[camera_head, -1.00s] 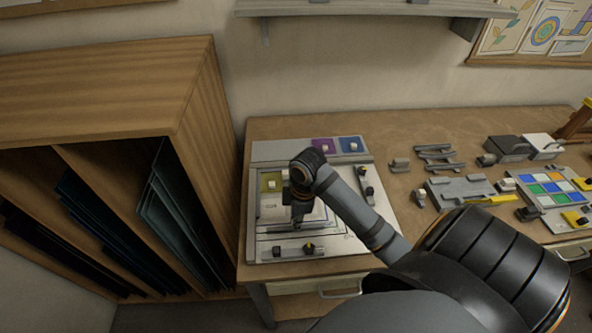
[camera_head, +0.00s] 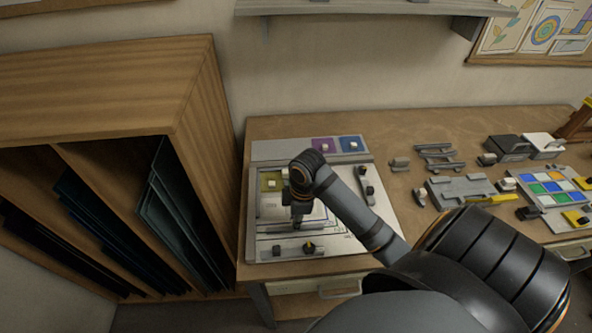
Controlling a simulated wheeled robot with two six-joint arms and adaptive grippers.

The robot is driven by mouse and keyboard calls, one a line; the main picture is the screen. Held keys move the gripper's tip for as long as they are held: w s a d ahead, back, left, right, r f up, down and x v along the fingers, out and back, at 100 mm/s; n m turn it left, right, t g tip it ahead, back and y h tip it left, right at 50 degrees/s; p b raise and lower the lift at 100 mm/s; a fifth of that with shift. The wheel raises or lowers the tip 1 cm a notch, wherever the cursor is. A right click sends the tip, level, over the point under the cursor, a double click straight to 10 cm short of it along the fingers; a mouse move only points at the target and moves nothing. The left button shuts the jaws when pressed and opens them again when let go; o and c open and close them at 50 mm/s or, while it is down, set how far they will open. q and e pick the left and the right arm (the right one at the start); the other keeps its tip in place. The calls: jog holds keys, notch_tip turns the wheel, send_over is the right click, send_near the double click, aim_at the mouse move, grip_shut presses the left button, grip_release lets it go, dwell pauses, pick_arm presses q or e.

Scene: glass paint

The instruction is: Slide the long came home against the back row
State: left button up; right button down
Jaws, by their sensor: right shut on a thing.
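My right arm reaches over the pale work board (camera_head: 377,208). Its gripper (camera_head: 297,222) points down at the board and is shut on the long came (camera_head: 276,229), a thin grey bar lying left to right. The bar's middle is partly hidden by the gripper. Behind it are a pale pane (camera_head: 271,207) and an olive glass piece (camera_head: 270,182) with a light knob. My wrist hides part of that row, so I cannot tell whether the came touches it. My left gripper is not in view.
A dark bar with knobs (camera_head: 290,251) lies at the board's front, and another fixture (camera_head: 366,185) stands at its right. Purple (camera_head: 323,145) and blue (camera_head: 350,144) glass sit at the back. Loose grey strips (camera_head: 436,152) and a colour tray (camera_head: 548,187) lie farther right.

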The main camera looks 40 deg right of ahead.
jog(key=shift+w+a, duration=0.3)
jog(key=shift+a, duration=0.25)
jog(key=shift+w+d, duration=0.9)
jog(key=shift+w, duration=0.55)
jog(key=shift+w+d, duration=0.9)
jog(key=shift+w, duration=0.55)
jog(key=shift+w+d, duration=0.9)
jog(key=shift+w, duration=0.55)
dwell(3.1)
